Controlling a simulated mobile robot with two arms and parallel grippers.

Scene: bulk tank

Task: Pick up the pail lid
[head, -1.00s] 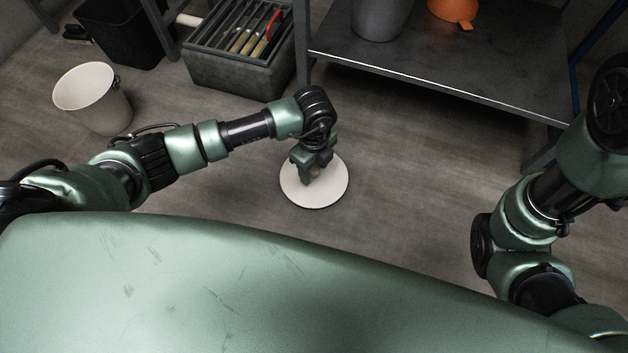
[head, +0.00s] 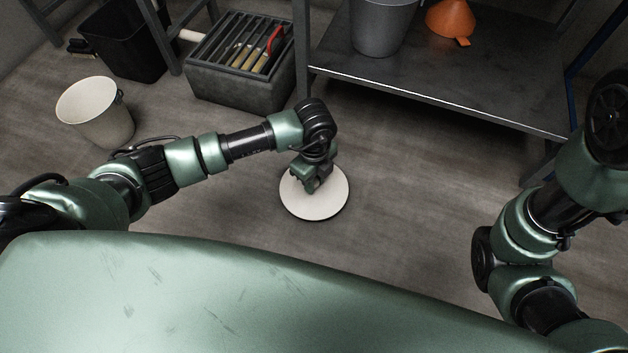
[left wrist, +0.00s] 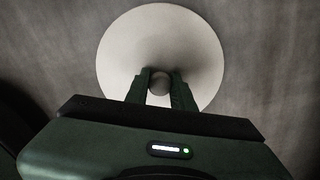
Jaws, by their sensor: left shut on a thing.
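The pail lid (head: 322,205) is a round, cream-white disc low over or on the grey floor in the head view, in front of the metal shelf. In the left wrist view the lid (left wrist: 160,32) shows a round grey knob (left wrist: 159,84) at its middle. My left gripper (head: 310,186) reaches down over the lid, and its two fingers (left wrist: 160,88) are shut on the knob. Whether the lid is clear of the floor I cannot tell. My right arm shows at the right edge of the head view; its gripper is out of view.
A white pail (head: 97,112) stands open on the floor at the left. A grey crate (head: 240,88) with brushes or tools stands behind. A metal shelf (head: 440,75) holds a grey bucket (head: 380,25) and an orange funnel (head: 451,18). Floor right of the lid is clear.

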